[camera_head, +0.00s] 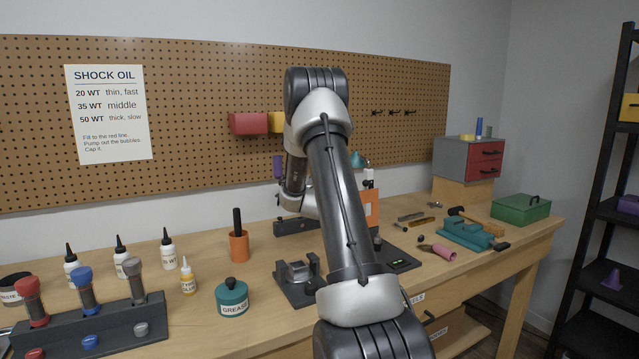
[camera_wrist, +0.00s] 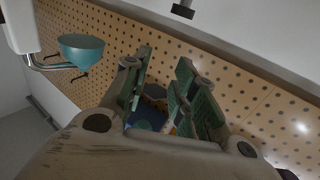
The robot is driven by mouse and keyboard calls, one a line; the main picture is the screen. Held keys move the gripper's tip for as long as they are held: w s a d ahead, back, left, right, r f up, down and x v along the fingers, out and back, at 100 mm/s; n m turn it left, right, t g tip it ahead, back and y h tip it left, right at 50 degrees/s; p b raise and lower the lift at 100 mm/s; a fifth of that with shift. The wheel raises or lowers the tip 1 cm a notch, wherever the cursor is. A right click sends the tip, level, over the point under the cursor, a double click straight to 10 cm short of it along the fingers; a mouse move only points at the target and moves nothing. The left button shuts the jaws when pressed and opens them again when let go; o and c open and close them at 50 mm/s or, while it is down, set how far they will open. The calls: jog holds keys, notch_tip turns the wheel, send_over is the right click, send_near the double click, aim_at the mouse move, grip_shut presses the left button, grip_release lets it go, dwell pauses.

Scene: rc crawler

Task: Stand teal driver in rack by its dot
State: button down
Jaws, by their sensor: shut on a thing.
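In the head view my arm covers the gripper and the held thing. A dark, low block (camera_head: 296,227), which looks like the driver rack, stands at the back of the bench, partly behind my arm. No coloured dots can be made out on the rack.
An orange cup (camera_head: 239,246), a grease tub (camera_head: 232,298) and bottles (camera_head: 167,248) stand left of my arm. The pegboard (camera_head: 215,150) rises behind. A teal vise-like stand (camera_head: 468,234) is at right.

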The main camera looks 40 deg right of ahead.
jog(key=shift+f, duration=0.1)
dwell(0.8)
jog(key=shift+f, duration=2.65)
jog(key=c, duration=1.1)
grip_release()
jog(key=v, duration=1.2)
